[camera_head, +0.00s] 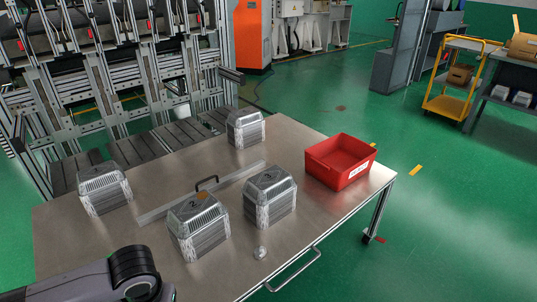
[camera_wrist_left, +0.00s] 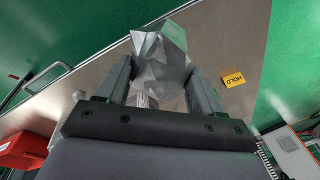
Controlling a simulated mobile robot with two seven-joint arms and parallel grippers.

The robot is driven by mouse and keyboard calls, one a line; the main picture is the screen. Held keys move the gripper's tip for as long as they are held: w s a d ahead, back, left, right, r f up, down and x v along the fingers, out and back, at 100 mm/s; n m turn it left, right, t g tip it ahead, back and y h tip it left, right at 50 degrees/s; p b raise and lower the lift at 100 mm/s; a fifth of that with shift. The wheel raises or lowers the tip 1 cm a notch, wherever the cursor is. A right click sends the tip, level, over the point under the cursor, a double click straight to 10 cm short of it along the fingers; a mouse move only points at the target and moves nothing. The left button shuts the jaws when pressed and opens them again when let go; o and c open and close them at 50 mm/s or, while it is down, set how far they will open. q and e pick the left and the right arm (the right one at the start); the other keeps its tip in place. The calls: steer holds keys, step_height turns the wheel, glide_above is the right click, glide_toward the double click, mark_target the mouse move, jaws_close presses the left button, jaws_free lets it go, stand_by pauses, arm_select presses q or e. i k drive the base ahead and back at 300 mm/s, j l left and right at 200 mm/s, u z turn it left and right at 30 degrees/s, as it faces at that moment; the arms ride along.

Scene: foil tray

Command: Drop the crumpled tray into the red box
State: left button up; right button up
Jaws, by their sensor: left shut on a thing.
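The crumpled tray (camera_wrist_left: 158,60) is a faceted silver foil lump in the left wrist view. My left gripper (camera_wrist_left: 160,78) is shut on it, with one dark finger on each side. The red box (camera_head: 340,162) is open-topped and stands at the right end of the metal table in the head view. Its red side also shows at the lower left of the left wrist view (camera_wrist_left: 22,148), apart from the gripper. In the head view only a dark part of my arm shows at the bottom left. My right gripper is in neither view.
Several stacks of foil trays (camera_head: 270,196) stand on the metal table (camera_head: 150,240). A metal bar with a black handle (camera_head: 207,182) lies between them. A small shiny knob-like thing (camera_head: 260,252) is near the front edge. A yellow HOLD label (camera_wrist_left: 233,79) lies beside the gripper.

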mark_target(335, 166)
steer(key=i+l, duration=0.1)
steer(key=l, duration=0.8)
steer(key=i+l, duration=0.15)
steer(key=l, duration=0.25)
steer(key=i+l, duration=0.15)
steer(key=l, duration=0.15)
steer(key=i+l, duration=0.15)
steer(key=l, duration=0.2)
steer(key=i+l, duration=0.15)
steer(key=l, duration=0.15)
steer(key=i+l, duration=0.15)
steer(key=l, duration=0.2)
steer(key=i+l, duration=0.5)
steer(key=i+j, duration=0.15)
steer(key=i, duration=0.75)
